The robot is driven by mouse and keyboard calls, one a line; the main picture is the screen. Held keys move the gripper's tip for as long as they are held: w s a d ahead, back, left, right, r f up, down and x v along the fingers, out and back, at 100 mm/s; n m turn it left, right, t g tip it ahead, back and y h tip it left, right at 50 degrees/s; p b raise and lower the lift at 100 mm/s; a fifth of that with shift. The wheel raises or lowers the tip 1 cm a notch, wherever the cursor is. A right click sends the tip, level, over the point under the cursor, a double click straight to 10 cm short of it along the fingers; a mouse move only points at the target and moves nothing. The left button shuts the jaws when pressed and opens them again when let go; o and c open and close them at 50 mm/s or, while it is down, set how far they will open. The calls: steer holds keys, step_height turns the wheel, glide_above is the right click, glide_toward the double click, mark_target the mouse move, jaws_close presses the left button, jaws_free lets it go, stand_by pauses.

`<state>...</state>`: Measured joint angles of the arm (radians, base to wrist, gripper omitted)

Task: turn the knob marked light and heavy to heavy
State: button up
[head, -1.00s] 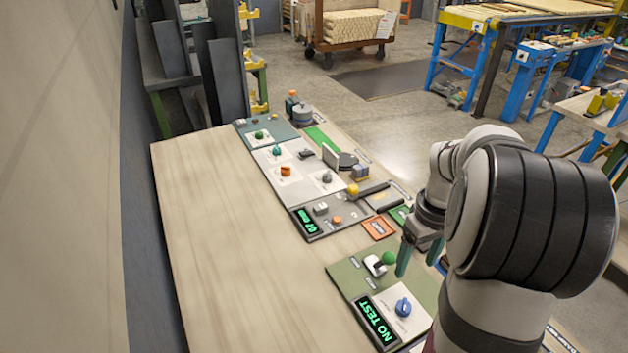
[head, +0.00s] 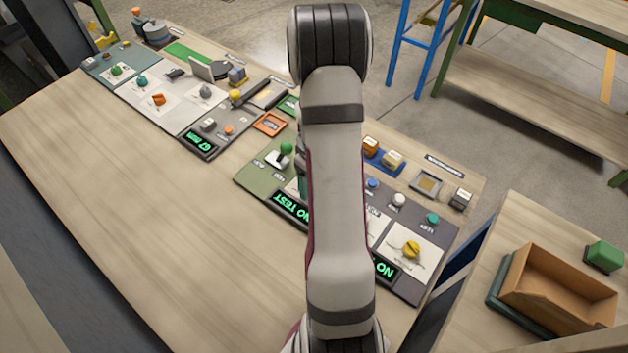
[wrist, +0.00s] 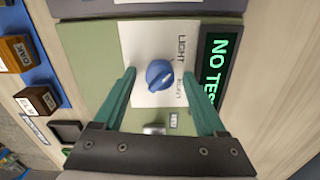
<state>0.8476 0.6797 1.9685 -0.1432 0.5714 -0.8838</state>
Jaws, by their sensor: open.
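The blue knob (wrist: 160,74) sits on a white plate (wrist: 139,50) of the green panel (wrist: 88,50) in the wrist view. The word LIGHT is printed beside it, with a second, blurred word further down. I cannot tell for sure which word the knob points at. My gripper (wrist: 159,72) is open, its teal fingers on either side of the knob and apart from it. I cannot tell whether the fingertips are down at its height. In the head view my arm hides the knob and most of the gripper.
A display reading NO TEST (wrist: 222,65) lies beside the plate. A green-balled lever (head: 285,148) stands on the same panel. The table's left part (head: 130,190) is clear.

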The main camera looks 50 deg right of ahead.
jaws_close()
stand_by(0.3)
steer(key=shift+m, duration=0.4)
steer(key=m, duration=0.3)
steer(key=shift+m, duration=0.4)
steer(key=m, duration=0.4)
steer(key=shift+m, duration=0.3)
steer(key=m, duration=0.4)
steer(key=shift+m, duration=2.4)
